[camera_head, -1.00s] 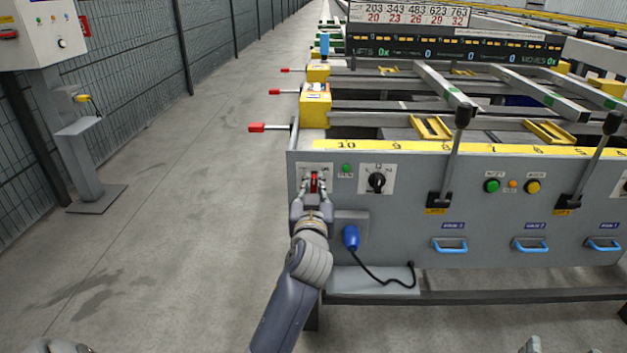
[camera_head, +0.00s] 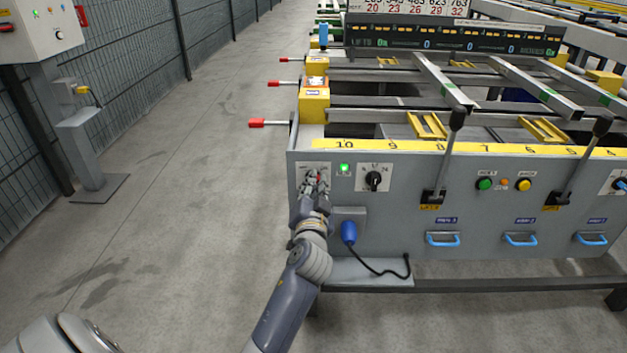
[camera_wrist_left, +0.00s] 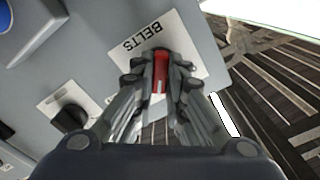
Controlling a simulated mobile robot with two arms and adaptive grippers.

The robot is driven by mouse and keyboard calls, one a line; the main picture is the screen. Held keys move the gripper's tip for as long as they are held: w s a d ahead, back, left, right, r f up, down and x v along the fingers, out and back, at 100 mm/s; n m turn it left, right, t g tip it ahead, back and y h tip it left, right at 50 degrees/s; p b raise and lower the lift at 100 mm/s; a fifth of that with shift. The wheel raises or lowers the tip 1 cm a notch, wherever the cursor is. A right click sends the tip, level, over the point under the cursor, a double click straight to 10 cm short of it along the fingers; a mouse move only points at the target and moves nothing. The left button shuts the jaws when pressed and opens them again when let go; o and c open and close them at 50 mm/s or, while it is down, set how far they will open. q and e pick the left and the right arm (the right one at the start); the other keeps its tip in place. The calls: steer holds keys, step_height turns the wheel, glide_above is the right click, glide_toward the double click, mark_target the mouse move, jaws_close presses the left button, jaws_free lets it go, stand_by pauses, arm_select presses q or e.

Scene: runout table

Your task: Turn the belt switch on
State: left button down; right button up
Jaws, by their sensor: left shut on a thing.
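The belt switch has a red handle (camera_wrist_left: 160,72) on a white plate marked BELTS (camera_wrist_left: 190,45) in the left wrist view. In the head view the white plate (camera_head: 305,169) is at the left end of the grey panel (camera_head: 400,230). My left gripper (camera_head: 313,180) is shut on the red handle; in the wrist view its fingers (camera_wrist_left: 160,85) press it from both sides and hide part of it. The small green lamp (camera_head: 344,168) right of the plate is brightly lit. My right gripper is not in view.
A black rotary knob (camera_head: 373,180) is right of the lamp. A blue plug (camera_head: 349,232) with a black cable is below. Black levers (camera_head: 442,160) rise from the panel, with blue handles (camera_head: 443,240) underneath.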

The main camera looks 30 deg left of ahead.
arm_select(q)
steer(key=shift+m+p, duration=0.45)
steer(key=shift+m, duration=0.65)
steer(key=c, duration=1.6)
jaws_free()
steer(key=shift+d, duration=0.1)
steer(key=v, duration=0.7)
steer(key=shift+s, duration=0.25)
